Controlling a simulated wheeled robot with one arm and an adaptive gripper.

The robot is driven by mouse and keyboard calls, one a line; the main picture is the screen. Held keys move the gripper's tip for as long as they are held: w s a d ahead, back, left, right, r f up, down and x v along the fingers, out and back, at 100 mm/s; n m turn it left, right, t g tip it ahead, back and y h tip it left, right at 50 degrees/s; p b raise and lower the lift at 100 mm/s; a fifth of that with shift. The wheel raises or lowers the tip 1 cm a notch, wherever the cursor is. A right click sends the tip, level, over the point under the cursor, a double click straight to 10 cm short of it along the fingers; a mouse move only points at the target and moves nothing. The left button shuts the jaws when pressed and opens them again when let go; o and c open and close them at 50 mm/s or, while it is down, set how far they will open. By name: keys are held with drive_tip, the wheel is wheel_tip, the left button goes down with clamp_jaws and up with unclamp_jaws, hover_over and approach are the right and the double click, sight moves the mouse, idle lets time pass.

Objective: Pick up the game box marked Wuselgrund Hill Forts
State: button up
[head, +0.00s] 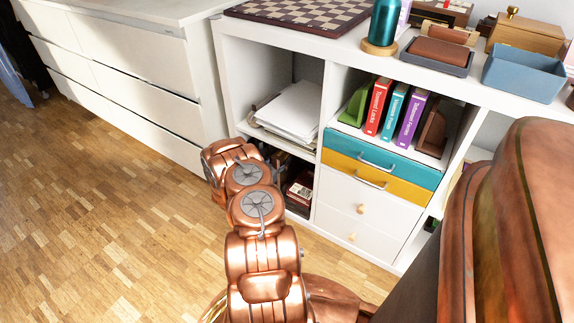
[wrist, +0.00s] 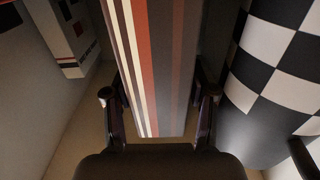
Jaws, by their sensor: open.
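In the wrist view my gripper (wrist: 158,88) is open, with one finger on each side of a box with dark, red and cream stripes (wrist: 160,60). The box stands between the fingers; whether they touch it I cannot tell. No name is readable on it, so I cannot tell whether it is the Wuselgrund Hill Forts box. In the head view my arm reaches to the lower left shelf compartment and my gripper is hidden. A dark red box (head: 300,190) shows there beside the arm.
A black-and-white checkered thing (wrist: 280,65) stands close on the right in the wrist view, and a pale box with dark squares (wrist: 72,40) on the left. The white shelf (head: 270,40) holds papers (head: 292,110) above and drawers (head: 350,212) to the right.

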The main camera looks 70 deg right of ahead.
drive_tip(key=shift+s+d, duration=0.15)
drive_tip(key=shift+d, duration=0.7)
clamp_jaws()
